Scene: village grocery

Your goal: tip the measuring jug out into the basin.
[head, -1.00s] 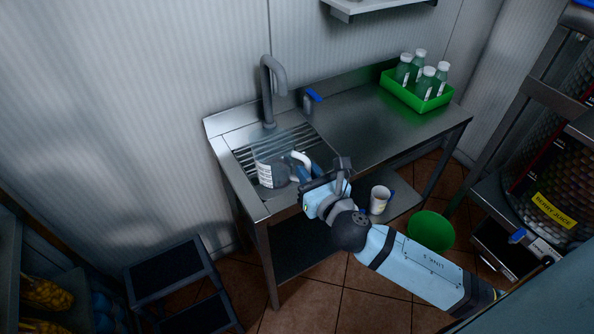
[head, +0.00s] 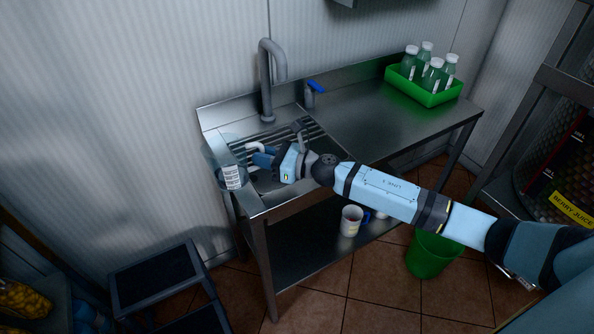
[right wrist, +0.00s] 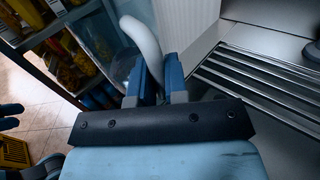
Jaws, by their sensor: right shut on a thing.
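The measuring jug (head: 229,168) is clear, with a white printed label and a white handle. It is at the left end of the steel sink unit, by the left rim of the basin (head: 266,184), and looks roughly upright. Whether it hangs over the basin or just outside it is hard to tell. My right gripper (head: 262,158) is shut on the jug's handle, reaching in from the right across the basin. In the right wrist view the white handle (right wrist: 142,45) stands between the blue fingers. The jug's contents cannot be made out.
A grey faucet (head: 267,85) and a blue-lever tap (head: 312,92) stand behind the basin. A green crate (head: 429,97) of bottles is at the right of the counter. A mug (head: 351,222) sits on the lower shelf. A green bucket (head: 432,258) and dark step stool (head: 157,275) are on the floor.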

